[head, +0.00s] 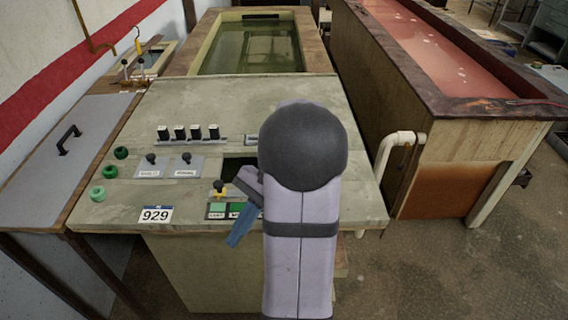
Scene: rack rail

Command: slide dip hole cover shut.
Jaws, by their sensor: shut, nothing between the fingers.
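A dark rectangular opening (238,168), which looks like the dip hole, shows in the worn grey-green console top (240,103), left of my arm. It looks uncovered in the part that I can see. I cannot clearly pick out its cover; my arm hides the console top to the right of the opening. My gripper (238,238) is partly hidden by my own arm. Its blue-grey fingers point down to the lower left, near the console's front edge, in front of the opening. They look shut and empty. I cannot tell whether they touch the console.
Black switches (188,132), two labelled knobs and green buttons stand to the left. A white pipe (388,150) bends at the right. Tanks lie behind and to the right.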

